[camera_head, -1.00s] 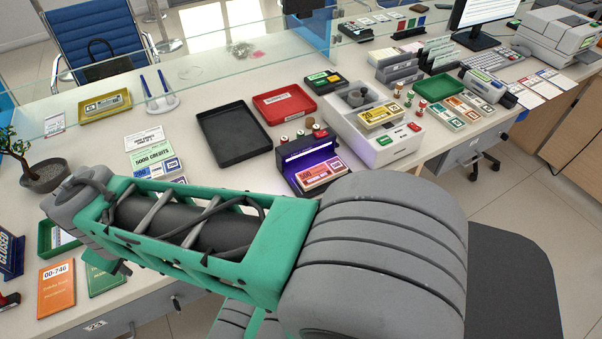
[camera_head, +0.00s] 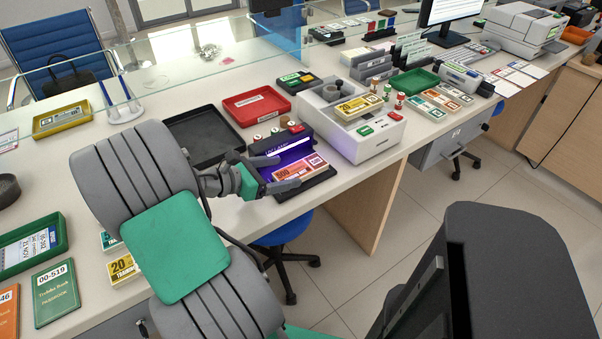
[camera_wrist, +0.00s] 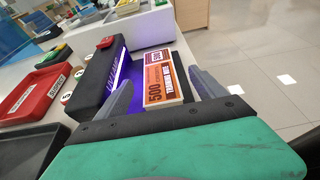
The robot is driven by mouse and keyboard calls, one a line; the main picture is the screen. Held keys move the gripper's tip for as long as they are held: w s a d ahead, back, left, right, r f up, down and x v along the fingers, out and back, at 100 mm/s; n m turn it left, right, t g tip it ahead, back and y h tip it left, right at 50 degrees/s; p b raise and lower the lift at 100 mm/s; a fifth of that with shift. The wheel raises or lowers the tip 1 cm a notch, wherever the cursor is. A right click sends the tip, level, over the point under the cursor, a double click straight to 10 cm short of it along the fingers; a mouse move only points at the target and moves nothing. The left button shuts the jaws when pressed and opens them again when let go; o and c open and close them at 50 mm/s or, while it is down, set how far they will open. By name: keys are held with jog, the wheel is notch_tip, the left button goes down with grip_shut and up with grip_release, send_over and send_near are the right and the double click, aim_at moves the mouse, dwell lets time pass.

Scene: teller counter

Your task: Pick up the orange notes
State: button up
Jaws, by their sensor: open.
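The orange notes (camera_head: 300,166) are a banded stack printed "500" lying on the black UV lamp device (camera_head: 287,147) under its purple light. The notes also show in the wrist view (camera_wrist: 166,78), between my two fingers. My gripper (camera_head: 282,172) is open at the left front of the device, its fingers pointing toward the notes. In the wrist view my gripper (camera_wrist: 160,92) has one grey finger on each side of the stack's near end. I cannot tell whether either finger touches it.
A white counting machine (camera_head: 378,140) with yellow notes (camera_head: 358,106) on top stands right of the device. A red tray (camera_head: 256,105) and a black tray (camera_head: 190,136) lie behind and left. Stamps stand beside the device. The counter's front edge is close.

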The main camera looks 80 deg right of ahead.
aim_at(301, 169)
jog(key=b+x, duration=0.1)
jog(key=x, duration=0.4)
jog(key=shift+d+f, duration=0.2)
jog(key=shift+f, duration=0.05)
jog(key=c, duration=1.7)
